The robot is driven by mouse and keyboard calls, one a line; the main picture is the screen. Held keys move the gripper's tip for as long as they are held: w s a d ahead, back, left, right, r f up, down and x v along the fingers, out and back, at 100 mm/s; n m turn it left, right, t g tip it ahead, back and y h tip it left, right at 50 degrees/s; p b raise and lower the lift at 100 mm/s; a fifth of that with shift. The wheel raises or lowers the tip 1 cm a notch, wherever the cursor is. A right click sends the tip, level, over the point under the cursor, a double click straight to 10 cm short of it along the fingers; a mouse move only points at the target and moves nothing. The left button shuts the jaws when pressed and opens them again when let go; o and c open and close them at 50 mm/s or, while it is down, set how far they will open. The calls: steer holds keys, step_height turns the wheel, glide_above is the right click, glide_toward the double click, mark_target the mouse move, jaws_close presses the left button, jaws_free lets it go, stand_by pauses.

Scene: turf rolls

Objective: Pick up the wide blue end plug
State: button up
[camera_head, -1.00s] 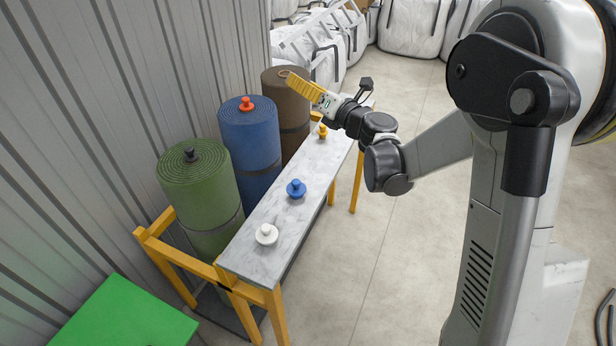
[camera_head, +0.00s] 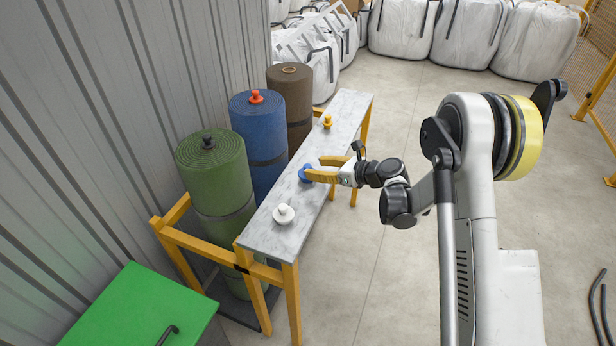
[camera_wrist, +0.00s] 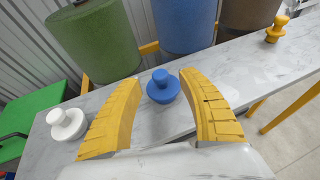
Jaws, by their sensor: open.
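The wide blue end plug (camera_head: 306,174) stands upright on the grey marbled bench top, knob up. In the wrist view the blue plug (camera_wrist: 163,88) shows between the tips of my two yellow fingers, a little beyond them, with clear space on both sides. My gripper (camera_head: 322,169) is open and empty, reaching in over the bench from the right. In the wrist view my gripper (camera_wrist: 160,85) has its fingers spread around the plug's line, touching nothing that I can see. In the head view the fingers partly cover the plug.
A white plug (camera_head: 284,214) and a yellow plug (camera_head: 327,122) stand on the same narrow bench (camera_head: 268,238). Behind it stand green (camera_head: 212,170), blue (camera_head: 258,130) and brown (camera_head: 290,98) turf rolls; black and orange plugs top two. A green box lid (camera_head: 140,305) lies front left.

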mark_target(308, 166)
steer(key=b+x, duration=0.2)
steer(key=x, duration=0.2)
steer(key=shift+w+a+f, duration=0.1)
steer(key=shift+w+a, duration=0.1)
steer(key=shift+a, duration=0.05)
steer(key=shift+d, duration=0.1)
jaws_close()
